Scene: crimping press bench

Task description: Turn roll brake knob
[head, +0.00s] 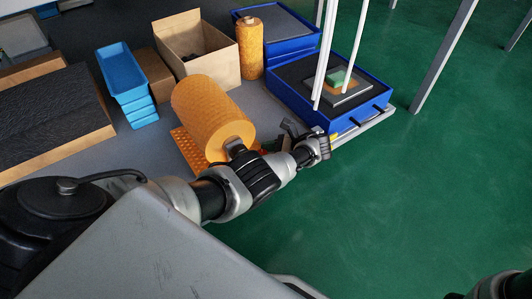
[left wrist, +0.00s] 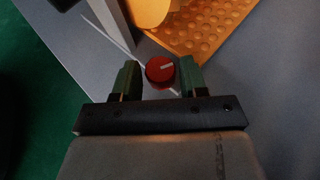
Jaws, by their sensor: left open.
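My left gripper (left wrist: 159,66) is open, one green-grey finger on each side of the knob. A small gap shows on each side, so the fingers do not appear to touch it. In the head view my left gripper (head: 293,130) is small and partly unclear beside the orange roll (head: 212,115); the knob cannot be made out there. My right gripper is not in view.
An orange dimpled sheet (left wrist: 212,30) lies just beyond the knob. A grey post (left wrist: 110,22) stands at its upper left. Blue trays (head: 125,72), a cardboard box (head: 208,72) and a blue bin (head: 345,112) with white rods crowd the bench. Green floor (head: 420,190) is clear at right.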

